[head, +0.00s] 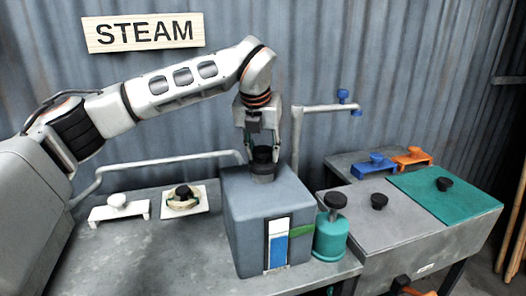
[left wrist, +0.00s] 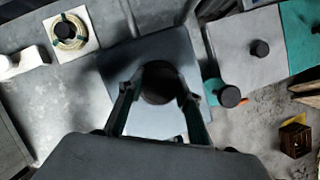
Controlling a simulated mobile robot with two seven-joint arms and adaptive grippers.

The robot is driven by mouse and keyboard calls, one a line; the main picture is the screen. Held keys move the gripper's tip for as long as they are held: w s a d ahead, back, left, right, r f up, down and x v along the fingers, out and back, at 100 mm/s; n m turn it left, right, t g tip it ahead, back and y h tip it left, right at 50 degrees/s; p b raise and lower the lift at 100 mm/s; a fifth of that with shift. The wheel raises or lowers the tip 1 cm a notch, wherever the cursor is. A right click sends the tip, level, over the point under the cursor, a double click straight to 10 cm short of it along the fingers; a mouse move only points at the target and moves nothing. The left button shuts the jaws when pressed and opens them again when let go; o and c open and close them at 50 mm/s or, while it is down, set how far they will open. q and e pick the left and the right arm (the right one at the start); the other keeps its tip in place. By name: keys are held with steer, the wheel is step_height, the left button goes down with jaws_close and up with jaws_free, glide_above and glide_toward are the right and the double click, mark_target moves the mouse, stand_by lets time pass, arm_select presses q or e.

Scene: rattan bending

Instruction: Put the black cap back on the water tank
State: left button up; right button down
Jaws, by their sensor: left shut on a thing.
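The water tank (head: 250,210) is a dark grey box with a white and blue gauge on its front, standing on the grey bench. My left gripper (head: 262,150) points down over the tank's top and is shut on the black cap (head: 263,160). The cap is at the tank's filler neck (head: 262,174); I cannot tell whether it is fully seated. In the left wrist view the cap (left wrist: 158,84) sits between the two fingers (left wrist: 158,100), above the tank's top (left wrist: 118,66). My right gripper is not in view.
A teal canister (head: 330,238) with a black knob stands close to the tank's right side. A pipe (head: 160,160) runs behind the tank. A steam box with a teal lid (head: 425,195) stands right. A white-knobbed bracket (head: 118,208) and coiled rattan on a plate (head: 184,200) lie left.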

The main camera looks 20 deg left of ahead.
arm_select(q)
steer(key=shift+f, duration=0.1)
stand_by(0.8)
steer(key=o, duration=1.8)
steer(key=shift+c, duration=0.2)
steer(key=shift+r+p, duration=1.7)
steer(key=shift+r, duration=1.8)
